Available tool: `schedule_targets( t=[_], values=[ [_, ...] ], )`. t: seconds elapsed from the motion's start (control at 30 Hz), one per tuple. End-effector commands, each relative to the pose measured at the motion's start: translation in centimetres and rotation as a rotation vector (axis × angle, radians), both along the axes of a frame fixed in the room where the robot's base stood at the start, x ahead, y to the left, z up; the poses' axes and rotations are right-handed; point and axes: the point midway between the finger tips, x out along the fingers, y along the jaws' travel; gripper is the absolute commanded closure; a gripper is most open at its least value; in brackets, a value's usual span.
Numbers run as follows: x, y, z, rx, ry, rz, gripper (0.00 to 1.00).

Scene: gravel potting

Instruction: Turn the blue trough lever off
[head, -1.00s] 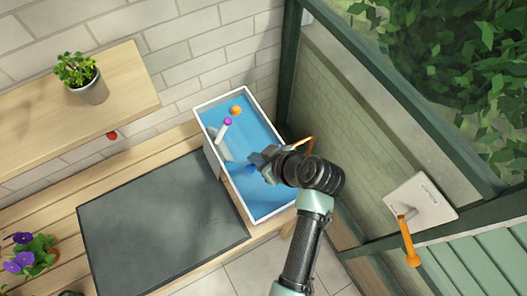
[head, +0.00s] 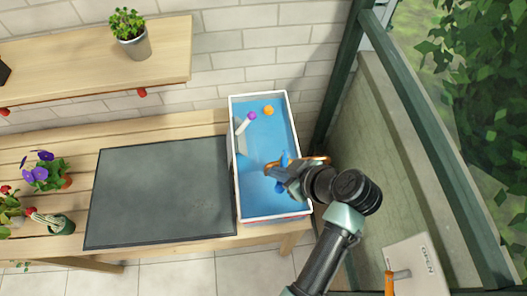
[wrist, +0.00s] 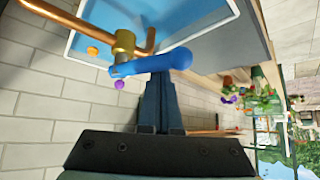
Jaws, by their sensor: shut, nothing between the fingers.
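The trough (head: 275,217) is a white-rimmed box with a blue inside, at the right end of the bench. The blue lever (wrist: 152,62) sits on a brass-coloured tap with copper pipe (wrist: 60,15) in the wrist view, and lies crosswise there. In the head view, only a bit of the blue lever (head: 284,158) shows beside my gripper (head: 274,170), over the trough's right side. My gripper is shut and empty. In the wrist view its fingertips (wrist: 160,82) are right at the lever; I cannot tell whether they touch it.
An orange ball (head: 268,110) and a purple ball (head: 252,116) by a white stick (head: 243,125) are in the trough. A dark mat (head: 160,195) lies on the bench to its left. A shelf holds a potted plant (head: 133,45). A panel with an orange handle (head: 390,284) is at lower right.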

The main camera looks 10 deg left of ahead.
Motion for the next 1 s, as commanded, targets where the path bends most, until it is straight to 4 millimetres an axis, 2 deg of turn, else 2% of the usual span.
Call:
schedule_targets(
  t=[0.33,1.0],
  values=[
    [0.0,-1.7,-0.2,-0.002,0.003,-0.005,1.00],
    [0.3,-2.9,-0.1,-0.005,-0.001,-0.017,1.00]
  ],
)
